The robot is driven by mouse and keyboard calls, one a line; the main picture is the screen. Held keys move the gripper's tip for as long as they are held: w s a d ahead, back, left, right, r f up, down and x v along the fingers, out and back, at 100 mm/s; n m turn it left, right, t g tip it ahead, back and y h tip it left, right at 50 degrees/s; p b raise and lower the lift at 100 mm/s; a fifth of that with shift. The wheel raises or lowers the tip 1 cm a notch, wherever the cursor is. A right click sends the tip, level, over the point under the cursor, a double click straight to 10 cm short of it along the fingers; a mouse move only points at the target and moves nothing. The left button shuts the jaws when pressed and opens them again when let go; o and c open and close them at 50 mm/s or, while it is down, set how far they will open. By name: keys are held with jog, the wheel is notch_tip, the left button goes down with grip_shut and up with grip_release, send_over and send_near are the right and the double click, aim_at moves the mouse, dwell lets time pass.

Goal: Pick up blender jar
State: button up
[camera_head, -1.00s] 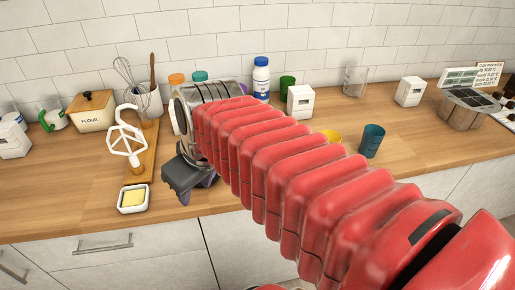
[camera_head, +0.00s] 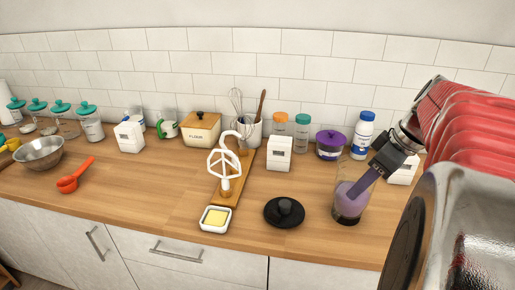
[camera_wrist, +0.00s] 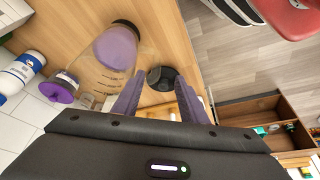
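The blender jar (camera_head: 347,205) is clear with purple contents and stands upright on the wooden counter, right of centre in the head view. In the wrist view the jar (camera_wrist: 118,48) lies to the upper left, beside my left-hand finger. My gripper (camera_head: 358,189) reaches down from the right, and its purple-grey finger overlaps the jar in the head view. In the wrist view my gripper (camera_wrist: 160,80) has its two fingers apart, with no jar between them. Whether a finger touches the jar cannot be told. A black round lid (camera_head: 285,211) lies left of the jar.
A purple-lidded container (camera_head: 330,145), a blue-capped bottle (camera_head: 363,137) and a white box (camera_head: 279,153) stand behind the jar. A butter dish (camera_head: 215,219) and a beater (camera_head: 225,163) on a board are to the left. The counter's front edge is close to the jar.

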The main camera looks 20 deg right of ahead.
jog(key=shift+s+d, duration=0.1)
jog(key=shift+d, duration=0.35)
send_over(335, 220)
jog(key=s+d, duration=0.1)
notch_tip(335, 220, down, 8)
jog(key=shift+s, duration=0.2)
jog(key=shift+x, duration=2.55)
jog(key=shift+w+d, duration=0.1)
